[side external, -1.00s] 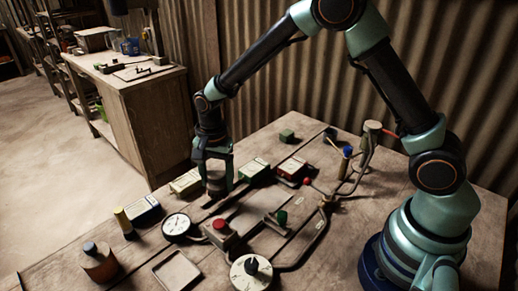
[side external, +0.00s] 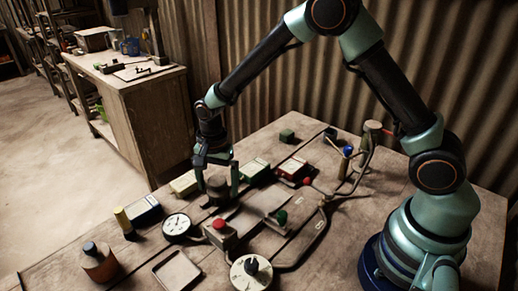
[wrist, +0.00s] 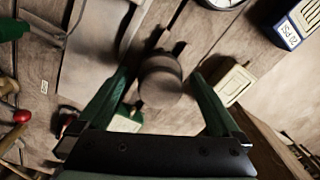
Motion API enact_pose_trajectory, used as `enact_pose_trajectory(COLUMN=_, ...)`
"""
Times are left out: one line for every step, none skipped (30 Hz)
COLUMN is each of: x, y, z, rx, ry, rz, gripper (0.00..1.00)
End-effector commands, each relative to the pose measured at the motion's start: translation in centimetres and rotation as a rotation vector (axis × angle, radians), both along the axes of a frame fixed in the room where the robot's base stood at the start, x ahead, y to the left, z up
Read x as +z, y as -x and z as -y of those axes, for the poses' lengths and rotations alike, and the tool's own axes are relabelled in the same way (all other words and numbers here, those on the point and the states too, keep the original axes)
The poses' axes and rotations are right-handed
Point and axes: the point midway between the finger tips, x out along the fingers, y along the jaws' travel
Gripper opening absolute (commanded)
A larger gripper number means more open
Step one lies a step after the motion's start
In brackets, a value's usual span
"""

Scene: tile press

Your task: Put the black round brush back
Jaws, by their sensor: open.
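A dark round piece with a brownish top, which looks like the black round brush (side external: 217,189), stands on the table between my fingers. In the wrist view the brush (wrist: 160,85) shows from above, with a gap to the finger on each side. My gripper (side external: 216,192) is open around it and points down; it also shows in the wrist view (wrist: 161,76). The underside of the brush is hidden.
A dial gauge (side external: 176,224), a red button box (side external: 220,234) and a shallow tray (side external: 176,270) stand nearer the camera. Small labelled boxes, including a white one (side external: 184,184), a green one (side external: 254,170) and a red one (side external: 292,169), stand close by.

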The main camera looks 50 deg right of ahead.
Motion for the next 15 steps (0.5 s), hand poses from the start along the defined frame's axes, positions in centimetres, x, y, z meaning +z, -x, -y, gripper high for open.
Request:
enact_pose_trajectory(x=0.6, y=-0.1, z=0.0, rx=0.000, ry=0.000, rz=0.003, gripper=1.00)
enact_pose_trajectory(x=1.1, y=-0.1, z=0.0, rx=0.000, ry=-0.001, rz=0.004, gripper=1.00)
enact_pose_trajectory(x=1.7, y=-0.1, z=0.0, rx=0.000, ry=-0.001, rz=0.004, gripper=1.00)
enact_pose_trajectory(x=2.3, y=-0.1, z=0.0, rx=0.000, ry=-0.001, rz=0.005, gripper=1.00)
enact_pose_trajectory(x=2.9, y=-0.1, z=0.0, rx=0.000, ry=-0.002, rz=0.006, gripper=1.00)
enact_pose_trajectory(x=3.8, y=-0.1, z=-0.1, rx=0.000, ry=-0.002, rz=0.006, gripper=1.00)
enact_pose_trajectory(x=4.4, y=-0.1, z=-0.1, rx=0.000, ry=-0.001, rz=0.006, gripper=1.00)
enact_pose_trajectory(x=5.1, y=0.0, z=-0.1, rx=0.000, ry=-0.002, rz=0.006, gripper=1.00)
enact_pose_trajectory(x=5.9, y=0.0, z=-0.1, rx=0.000, ry=-0.002, rz=0.006, gripper=1.00)
enact_pose_trajectory(x=6.5, y=0.0, z=-0.1, rx=0.000, ry=-0.001, rz=0.007, gripper=1.00)
enact_pose_trajectory(x=7.1, y=0.0, z=-0.1, rx=0.000, ry=-0.002, rz=0.006, gripper=1.00)
enact_pose_trajectory(x=7.9, y=0.0, z=-0.1, rx=0.000, ry=-0.001, rz=0.007, gripper=1.00)
enact_pose_trajectory(x=8.4, y=0.1, z=-0.1, rx=0.000, ry=-0.001, rz=0.005, gripper=1.00)
enact_pose_trajectory(x=8.9, y=0.1, z=-0.1, rx=0.000, ry=-0.001, rz=0.005, gripper=1.00)
enact_pose_trajectory(x=9.5, y=0.1, z=-0.1, rx=0.000, ry=-0.001, rz=0.004, gripper=1.00)
